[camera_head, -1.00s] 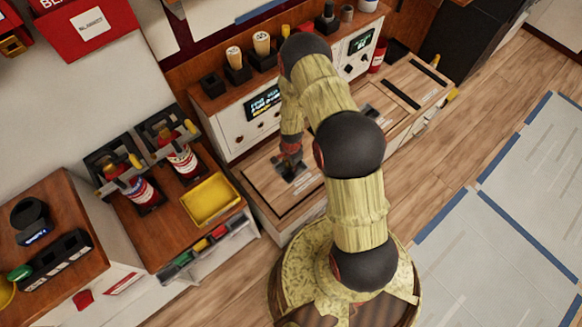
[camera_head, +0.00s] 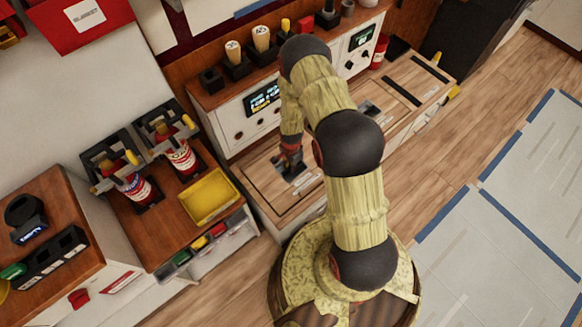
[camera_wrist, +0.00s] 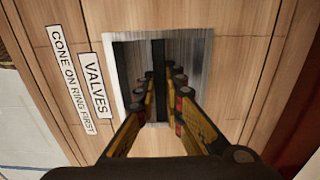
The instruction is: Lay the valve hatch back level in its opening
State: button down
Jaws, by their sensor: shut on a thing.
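The valve hatch is a light wooden panel (camera_wrist: 222,22) with a white "VALVES" label (camera_wrist: 95,86). It also shows in the head view (camera_head: 262,181), in the bench top below the white control panel. A brushed metal plate with a recess (camera_wrist: 199,60) is set into it, and a dark bar (camera_wrist: 158,55) crosses the recess. My gripper (camera_wrist: 160,85) is shut on this bar, one finger on each side. In the head view my gripper (camera_head: 291,166) is at the plate and partly hides it. The hatch looks close to level; any small tilt I cannot tell.
A second label (camera_wrist: 72,80) reads "CONE ON RING FIRST". The control panel (camera_head: 225,127) rises behind the hatch. A yellow tray (camera_head: 209,196) and red-and-white bottles (camera_head: 182,157) stand on the left cabinet. Open floor (camera_head: 490,110) lies to the right.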

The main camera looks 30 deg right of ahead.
jog(key=shift+w+f, duration=0.1)
jog(key=c, duration=2.4)
grip_release()
jog(key=shift+f, duration=0.1)
jog(key=o, duration=0.6)
notch_tip(320, 180, up, 12)
